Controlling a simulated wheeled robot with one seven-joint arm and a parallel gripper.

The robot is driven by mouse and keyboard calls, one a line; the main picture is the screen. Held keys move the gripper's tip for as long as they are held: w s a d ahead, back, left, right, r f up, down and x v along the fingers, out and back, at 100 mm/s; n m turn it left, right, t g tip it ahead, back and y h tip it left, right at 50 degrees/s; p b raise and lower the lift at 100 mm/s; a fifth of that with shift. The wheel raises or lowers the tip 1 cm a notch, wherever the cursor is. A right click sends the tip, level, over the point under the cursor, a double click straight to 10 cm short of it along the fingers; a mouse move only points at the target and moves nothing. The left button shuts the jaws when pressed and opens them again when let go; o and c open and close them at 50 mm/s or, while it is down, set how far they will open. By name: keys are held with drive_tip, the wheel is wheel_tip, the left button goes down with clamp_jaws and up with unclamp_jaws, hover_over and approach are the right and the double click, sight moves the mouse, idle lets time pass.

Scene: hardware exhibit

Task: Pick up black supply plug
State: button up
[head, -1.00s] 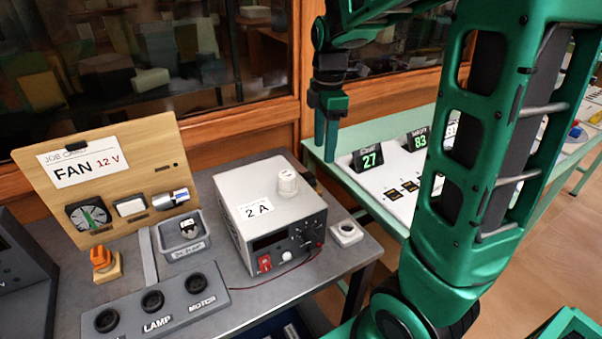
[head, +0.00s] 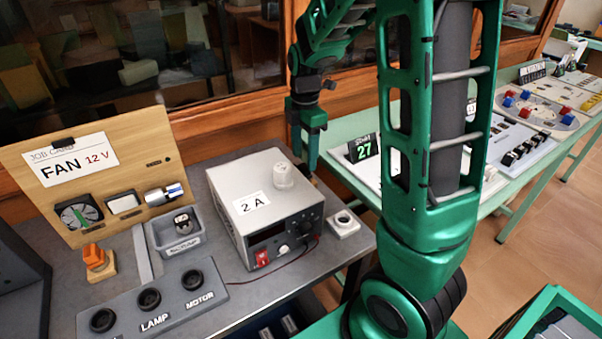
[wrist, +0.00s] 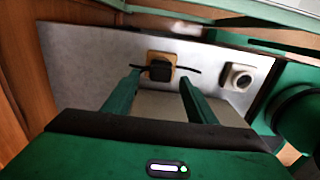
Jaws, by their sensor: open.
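The black supply plug (wrist: 160,71) sits on a small wooden block (wrist: 152,55) on the grey bench, with a dark cord reaching out to either side. My gripper (wrist: 159,78) is open and empty, its two green fingers reaching toward the plug, one on each side of it in the wrist view. I cannot tell whether the fingertips are level with it. In the head view my gripper (head: 305,158) hangs pointing down just behind the right side of the grey power supply (head: 220,208), which hides most of the plug's spot there.
A white socket block (head: 343,223) stands right of the supply; it also shows in the wrist view (wrist: 238,77). A job card board (head: 95,165), a grey tray (head: 183,241) and a socket panel (head: 150,312) fill the left bench. A wooden window frame (head: 235,110) rises behind.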

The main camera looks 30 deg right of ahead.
sight(304, 166)
drive_tip(key=shift+f, duration=1.45)
drive_tip(key=shift+c, duration=0.4)
drive_tip(key=c, duration=1.1)
wheel_tip(304, 166, up, 10)
drive_tip(key=shift+r, duration=0.1)
